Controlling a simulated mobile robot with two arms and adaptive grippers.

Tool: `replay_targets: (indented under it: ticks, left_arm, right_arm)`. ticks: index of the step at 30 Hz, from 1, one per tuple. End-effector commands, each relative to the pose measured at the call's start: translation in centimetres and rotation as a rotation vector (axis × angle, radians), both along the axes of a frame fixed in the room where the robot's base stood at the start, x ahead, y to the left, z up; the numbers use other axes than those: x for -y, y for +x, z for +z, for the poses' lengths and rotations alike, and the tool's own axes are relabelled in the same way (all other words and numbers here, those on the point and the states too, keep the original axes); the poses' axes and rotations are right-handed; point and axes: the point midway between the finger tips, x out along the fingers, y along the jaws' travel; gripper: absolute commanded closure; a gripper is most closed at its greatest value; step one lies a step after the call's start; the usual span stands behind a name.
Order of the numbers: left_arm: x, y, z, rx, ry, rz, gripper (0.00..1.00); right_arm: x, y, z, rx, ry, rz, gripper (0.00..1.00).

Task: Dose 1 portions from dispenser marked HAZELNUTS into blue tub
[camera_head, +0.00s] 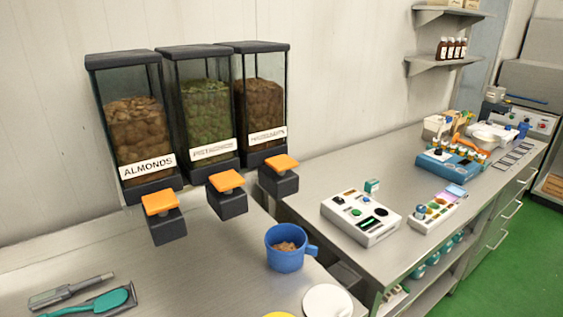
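The dispenser marked HAZELNUTS (262,92) is the rightmost of three wall-side dispensers. It is clear with a dark lid and holds brown nuts; its label is small and hard to read. An orange paddle (279,163) tops its dark outlet. The blue tub (285,260) stands upright on the steel counter, below and in front of that outlet, with its handle to the right. Some brown pieces (285,246) lie inside it. Neither of my grippers is in view.
The ALMONDS dispenser (135,118) and a dispenser of green nuts (205,108) stand to the left. A teal scoop (112,299) lies at the front left. A white round item (327,302) is near the tub. A white control box (360,217) sits on the right counter.

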Motion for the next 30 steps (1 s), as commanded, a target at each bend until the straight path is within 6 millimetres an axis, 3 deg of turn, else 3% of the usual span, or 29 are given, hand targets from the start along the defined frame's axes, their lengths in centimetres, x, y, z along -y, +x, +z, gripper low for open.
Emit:
replay_targets:
  ticks: [7, 16, 30]
  left_arm:
    - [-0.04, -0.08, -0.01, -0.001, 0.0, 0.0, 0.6]
    - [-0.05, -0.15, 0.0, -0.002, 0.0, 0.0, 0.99]
    - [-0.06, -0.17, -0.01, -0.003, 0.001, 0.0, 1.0]
  right_arm:
    - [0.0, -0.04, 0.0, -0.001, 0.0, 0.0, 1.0]
    - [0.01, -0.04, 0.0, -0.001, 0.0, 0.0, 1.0]
    - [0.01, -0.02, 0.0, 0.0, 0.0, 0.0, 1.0]
